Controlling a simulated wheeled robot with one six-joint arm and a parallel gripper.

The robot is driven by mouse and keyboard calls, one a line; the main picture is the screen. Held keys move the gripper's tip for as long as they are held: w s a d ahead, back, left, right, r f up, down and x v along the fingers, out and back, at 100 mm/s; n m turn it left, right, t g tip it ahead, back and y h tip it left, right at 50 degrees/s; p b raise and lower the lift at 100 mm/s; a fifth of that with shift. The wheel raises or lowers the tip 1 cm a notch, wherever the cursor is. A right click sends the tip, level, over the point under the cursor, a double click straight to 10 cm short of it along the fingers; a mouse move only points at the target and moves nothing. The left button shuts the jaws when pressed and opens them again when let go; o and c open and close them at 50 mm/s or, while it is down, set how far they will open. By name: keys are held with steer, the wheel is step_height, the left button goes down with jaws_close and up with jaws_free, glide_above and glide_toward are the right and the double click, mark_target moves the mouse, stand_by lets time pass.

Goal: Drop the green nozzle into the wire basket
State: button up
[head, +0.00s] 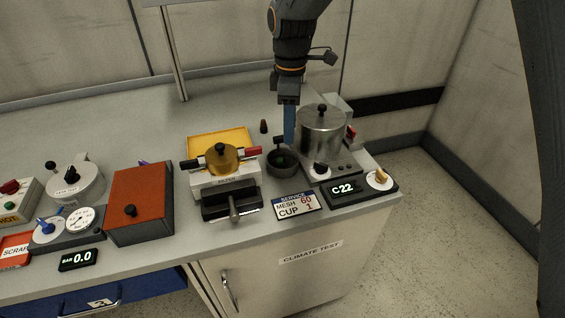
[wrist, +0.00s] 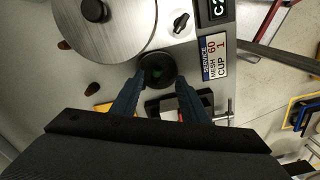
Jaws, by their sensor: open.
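The cup (wrist: 172,82) shows just beyond the fingertips. A small dark green patch (wrist: 158,71) shows inside the cup; I cannot tell for sure whether it is the green nozzle. I cannot make out a wire basket in either view.
The steel pot (head: 321,131) stands close right of my gripper. A filter press with a brass dome (head: 222,158) stands left of the cup, before a yellow tray (head: 205,138). An orange box (head: 140,200) is farther left. The service sign (head: 296,206) lies in front.

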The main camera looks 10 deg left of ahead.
steer(key=shift+r+b, duration=0.35)
steer(key=shift+r, duration=1.65)
steer(key=s+d+f+m+t, duration=0.15)
steer(key=d+m, duration=0.35)
steer(key=d, duration=0.5)
steer(key=s+d+f+m, duration=0.15)
steer(key=d+m, duration=0.35)
steer(key=d, duration=0.5)
steer(key=s+d+f+m, duration=0.2)
steer(key=s+d+m, duration=0.3)
steer(key=s+d, duration=0.1)
steer(key=s+d+f+m, duration=0.2)
steer(key=s+d+m, duration=0.2)
steer(key=s+d, duration=0.2)
steer(key=shift+s+d+f+m, duration=0.3)
steer(key=shift+s+f+m, duration=0.1)
steer(key=shift+s, duration=0.1)
